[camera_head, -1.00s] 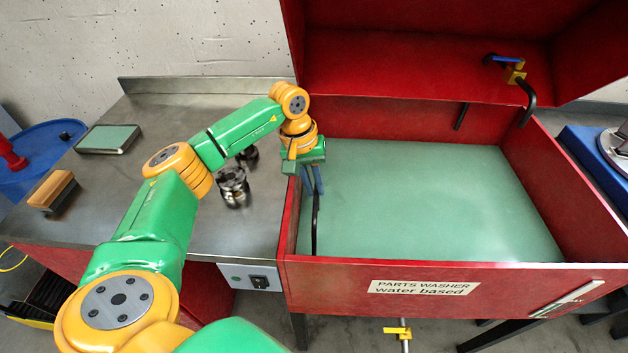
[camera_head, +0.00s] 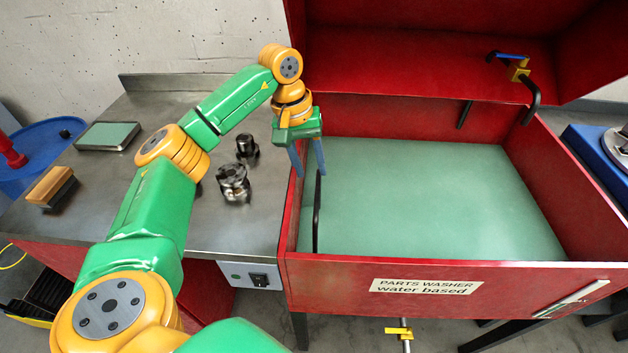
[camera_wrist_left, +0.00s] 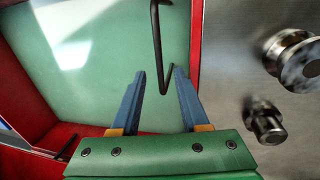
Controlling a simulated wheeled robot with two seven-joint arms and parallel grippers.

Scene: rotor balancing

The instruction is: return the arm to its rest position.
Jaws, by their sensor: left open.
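My left arm (camera_head: 150,215) reaches in from the left over the steel side table. My left gripper (camera_head: 308,172) is open and points down above the left wall of the red parts washer (camera_head: 420,270). In the left wrist view its two blue fingers (camera_wrist_left: 158,75) are apart with no object gripped between them. A thin black bent rod (camera_head: 317,215) stands at the washer's left side; in the left wrist view the rod (camera_wrist_left: 157,40) appears beyond and between the fingers. My right gripper is not in view.
Two dark metal parts, a larger one (camera_head: 233,184) and a smaller one (camera_head: 246,147), stand on the steel table (camera_head: 230,230). A brush (camera_head: 52,187) and a green-topped tray (camera_head: 107,136) lie farther left. The washer's raised red lid (camera_head: 420,65) stands behind. The basin's green floor is clear.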

